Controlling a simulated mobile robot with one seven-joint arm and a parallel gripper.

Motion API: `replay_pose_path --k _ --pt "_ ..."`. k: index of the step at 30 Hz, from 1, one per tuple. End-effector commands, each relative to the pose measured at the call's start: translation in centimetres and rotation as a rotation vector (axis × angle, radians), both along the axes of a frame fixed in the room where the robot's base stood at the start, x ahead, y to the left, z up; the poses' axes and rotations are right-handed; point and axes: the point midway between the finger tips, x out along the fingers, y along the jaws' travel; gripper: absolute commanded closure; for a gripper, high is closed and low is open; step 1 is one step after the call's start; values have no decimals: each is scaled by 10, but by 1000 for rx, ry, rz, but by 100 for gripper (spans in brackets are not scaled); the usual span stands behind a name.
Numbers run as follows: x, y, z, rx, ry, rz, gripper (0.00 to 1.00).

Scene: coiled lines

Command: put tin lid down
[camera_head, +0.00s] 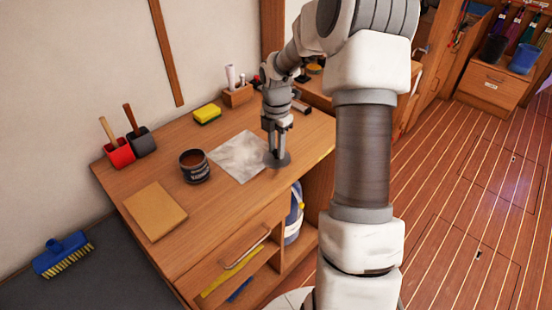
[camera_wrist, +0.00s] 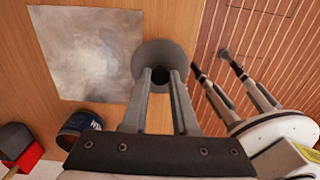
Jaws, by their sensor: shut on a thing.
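The tin lid (camera_head: 285,161) is a flat grey disc at the right edge of the sheet, over the workbench (camera_head: 222,213). My gripper (camera_head: 277,153) points down and is shut on the lid near its middle. In the wrist view the lid (camera_wrist: 152,50) shows just beyond my fingertips (camera_wrist: 160,76), with a dark spot between them. I cannot tell whether the lid touches the surface. The open dark tin (camera_head: 195,168), with brown contents, stands left of the sheet. It shows at the lower left in the wrist view (camera_wrist: 80,125).
A pale grey sheet (camera_head: 238,155) lies flat between tin and lid. A tan pad (camera_head: 155,210), yellow sponge (camera_head: 207,115), red pot (camera_head: 119,153) and dark pot (camera_head: 142,142) with handles stand around the bench. The front right bench edge is close to the lid.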

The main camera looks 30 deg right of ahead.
Motion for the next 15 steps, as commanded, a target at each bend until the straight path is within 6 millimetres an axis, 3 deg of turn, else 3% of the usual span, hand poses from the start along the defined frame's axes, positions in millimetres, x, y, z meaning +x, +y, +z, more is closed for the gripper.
replay_pose_path --k 10,15 --pt "1 1 -39 -1 2 1 100" --pt "1 1 -41 -1 0 1 100"
